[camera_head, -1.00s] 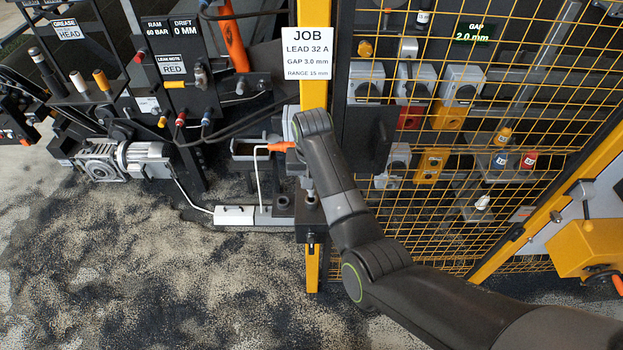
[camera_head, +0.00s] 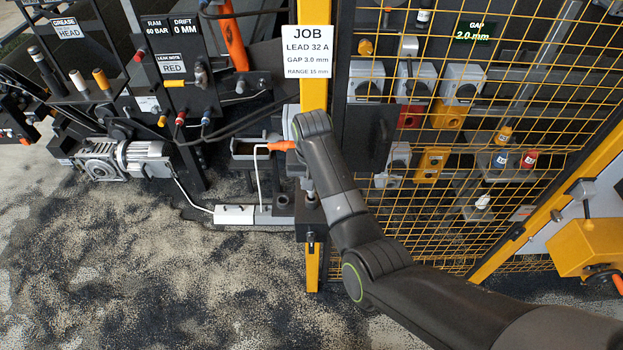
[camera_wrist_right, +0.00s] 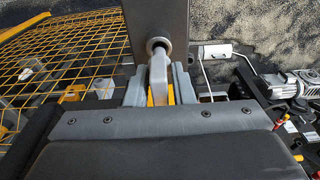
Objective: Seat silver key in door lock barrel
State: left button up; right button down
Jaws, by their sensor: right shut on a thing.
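In the right wrist view, my right gripper (camera_wrist_right: 159,82) is shut on the silver key (camera_wrist_right: 158,68), a pale grey piece between its two fingers. The key points at the round door lock barrel (camera_wrist_right: 158,42) on a dark block (camera_wrist_right: 158,14). Its far end meets the barrel's ring; how deep it sits inside cannot be seen. In the head view, my right arm covers most of the gripper, above the dark lock block (camera_head: 311,222) on the yellow post. My left gripper is not in view.
The yellow mesh fence (camera_head: 480,130) stands to the right of the post, with grey and yellow sockets behind it. A white bent rod with an orange handle (camera_head: 280,146) is close left of my wrist. A gear motor (camera_head: 125,160) is at the left. Open granule-strewn floor (camera_head: 150,270) lies in front.

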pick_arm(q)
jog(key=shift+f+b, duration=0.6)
pick_arm(e)
jog(key=shift+f, duration=1.6)
jog(key=c, duration=1.2)
grip_release()
jog(key=shift+o, duration=0.2)
